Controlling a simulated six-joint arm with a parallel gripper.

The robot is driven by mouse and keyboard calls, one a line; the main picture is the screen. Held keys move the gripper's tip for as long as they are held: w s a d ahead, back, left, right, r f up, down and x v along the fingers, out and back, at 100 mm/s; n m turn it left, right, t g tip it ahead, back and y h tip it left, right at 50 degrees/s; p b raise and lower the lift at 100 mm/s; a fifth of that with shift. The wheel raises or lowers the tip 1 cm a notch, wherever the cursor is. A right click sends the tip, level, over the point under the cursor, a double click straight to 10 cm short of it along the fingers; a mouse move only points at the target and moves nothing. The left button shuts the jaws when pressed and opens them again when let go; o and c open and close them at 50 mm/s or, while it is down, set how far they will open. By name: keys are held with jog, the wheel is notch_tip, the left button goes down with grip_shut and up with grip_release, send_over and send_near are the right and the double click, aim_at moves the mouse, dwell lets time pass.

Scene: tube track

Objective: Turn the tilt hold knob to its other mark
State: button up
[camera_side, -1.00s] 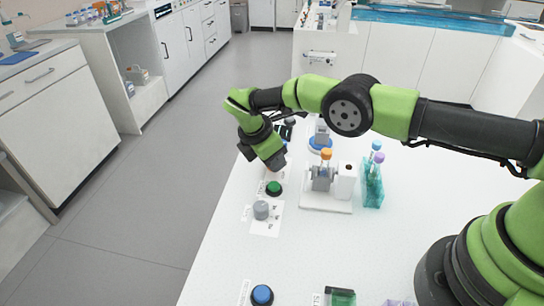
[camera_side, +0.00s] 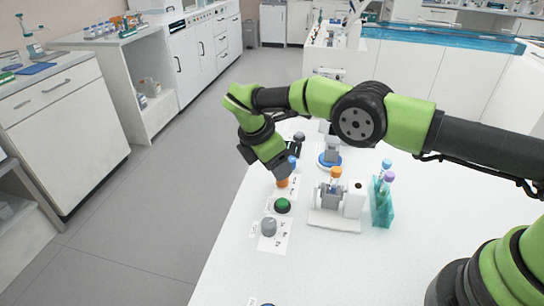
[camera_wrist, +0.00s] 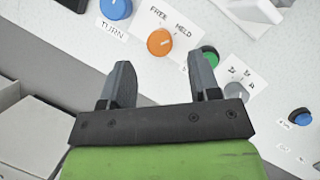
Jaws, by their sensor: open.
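The tilt hold knob is an orange round knob (camera_wrist: 159,42) on a white plate marked FREE and HELD in the wrist view. I cannot tell which mark it points at. In the side view the orange knob (camera_side: 282,182) shows just below my gripper (camera_side: 284,170). In the wrist view my gripper (camera_wrist: 161,65) is open and empty. Its two dark fingers are apart, and the knob appears beyond them, between their tips in the picture. No touch between finger and knob shows.
A green button (camera_side: 282,206) and a grey knob (camera_side: 268,227) stand in front of the orange knob. A blue knob (camera_wrist: 116,8) labelled TURN is beside it. A tube holder (camera_side: 334,218) and a teal rack (camera_side: 382,205) stand to the right.

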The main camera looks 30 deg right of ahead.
jog(key=shift+v, duration=1.5)
jog(key=s+d+r+m+t+y, duration=0.1)
jog(key=d+r+m, duration=0.15)
jog(key=r, duration=0.45)
jog(key=s+d+r+m+y, duration=0.1)
jog(key=s+r+m, duration=0.15)
jog(key=r, duration=0.45)
jog(key=s+d+r+m+t+y, duration=0.1)
jog(key=d+r+m, duration=0.15)
jog(key=r, duration=0.45)
jog(key=s+d+r+m+t+y, duration=0.1)
jog(key=s+m+t, duration=0.1)
jog(key=s+m, duration=0.5)
jog(key=s+d+r+m+t+y, duration=0.1)
jog(key=s+m, duration=0.6)
jog(key=s, duration=0.9)
jog(key=shift+s+d+t+y, duration=0.25)
jog(key=shift+d+t+y, duration=0.35)
jog(key=shift+t, duration=0.6)
jog(key=shift+a+r, duration=0.1)
